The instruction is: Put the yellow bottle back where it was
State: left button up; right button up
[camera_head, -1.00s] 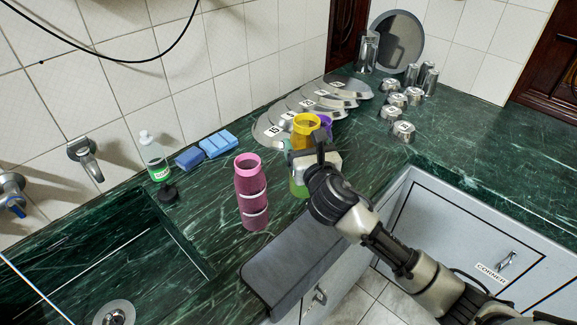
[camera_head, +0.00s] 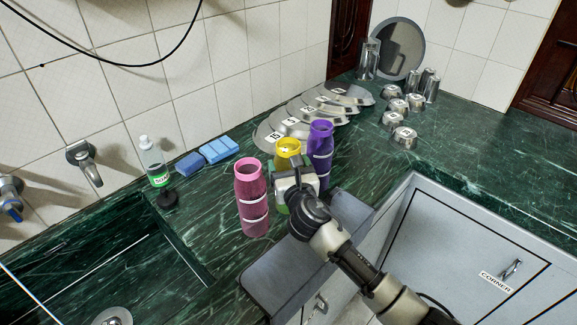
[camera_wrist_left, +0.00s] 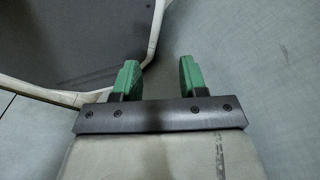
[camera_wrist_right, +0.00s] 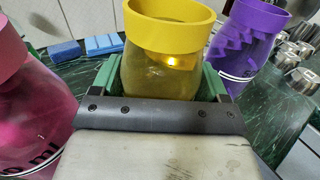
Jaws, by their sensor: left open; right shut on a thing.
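The yellow bottle (camera_head: 288,148) stands upright between the pink bottle (camera_head: 252,198) on its left and the purple bottle (camera_head: 320,150) on its right. My right gripper (camera_head: 290,180) is shut on the yellow bottle; in the right wrist view its green fingers press both sides of the bottle (camera_wrist_right: 160,72). The lower part of the bottle is hidden by my gripper, so I cannot tell whether it touches the counter. My left gripper (camera_wrist_left: 155,78) is open and empty in the left wrist view, near a plain grey surface.
The green marble counter (camera_head: 360,150) holds metal plates (camera_head: 300,118), several steel bowls and cups (camera_head: 403,137), blue sponges (camera_head: 219,150) and a soap bottle (camera_head: 153,163). The sink (camera_head: 120,265) is at the lower left. Pink and purple bottles stand close to my right gripper.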

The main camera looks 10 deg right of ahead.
jog(key=o, duration=1.2)
jog(key=shift+o, duration=0.2)
jog(key=shift+r, duration=0.1)
jog(key=s, duration=1.2)
jog(key=shift+d, duration=0.2)
